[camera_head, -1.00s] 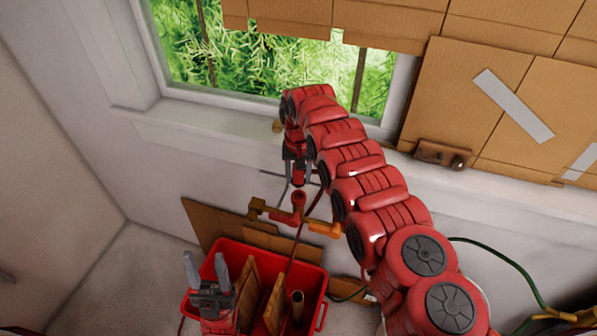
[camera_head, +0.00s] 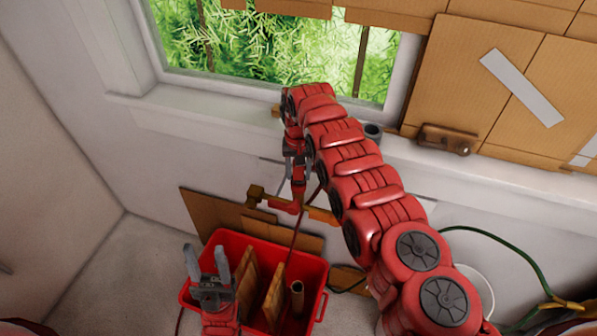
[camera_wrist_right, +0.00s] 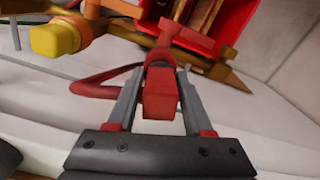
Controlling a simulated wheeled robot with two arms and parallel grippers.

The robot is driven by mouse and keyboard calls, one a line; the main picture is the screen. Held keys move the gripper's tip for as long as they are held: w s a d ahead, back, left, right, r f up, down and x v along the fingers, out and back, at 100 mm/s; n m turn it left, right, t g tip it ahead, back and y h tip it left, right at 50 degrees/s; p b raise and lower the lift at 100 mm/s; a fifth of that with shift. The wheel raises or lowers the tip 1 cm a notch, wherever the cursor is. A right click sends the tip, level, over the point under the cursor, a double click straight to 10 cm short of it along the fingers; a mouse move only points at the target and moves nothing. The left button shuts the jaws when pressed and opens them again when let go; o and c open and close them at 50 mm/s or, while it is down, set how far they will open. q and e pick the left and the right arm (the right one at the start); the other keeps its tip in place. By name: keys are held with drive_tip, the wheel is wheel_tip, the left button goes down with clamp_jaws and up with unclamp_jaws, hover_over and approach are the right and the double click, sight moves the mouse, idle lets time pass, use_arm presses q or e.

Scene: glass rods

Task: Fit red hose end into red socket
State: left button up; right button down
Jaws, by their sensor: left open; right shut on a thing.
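The red hose end (camera_wrist_right: 160,95) is a red block between the fingers of my right gripper (camera_wrist_right: 157,98), which is shut on it. Its hose loops off to the left in the wrist view. The red socket (camera_wrist_right: 173,45) is directly beyond the hose end, and the two appear in line and meeting; how deep the end sits I cannot tell. In the head view my right gripper (camera_head: 298,172) points down over the red branch of the pipe below the window sill. My left gripper (camera_head: 207,264) is open and empty, pointing up at the crate's left side.
The pipe has a brass fitting (camera_head: 256,196) on the left and an orange branch (camera_head: 322,215) on the right. A red crate (camera_head: 318,285) with wooden boards and a tube stands below. A green hose (camera_head: 500,250) curves at right. The left floor is clear.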

drive_tip(key=shift+r, duration=0.1)
drive_tip(key=shift+s+p, duration=0.25)
drive_tip(key=shift+p, duration=1.1)
drive_tip(key=shift+f+b, duration=0.65)
drive_tip(key=shift+b, duration=0.1)
idle(0.4)
drive_tip(key=c, duration=0.6)
unclamp_jaws()
drive_tip(key=shift+r, duration=0.15)
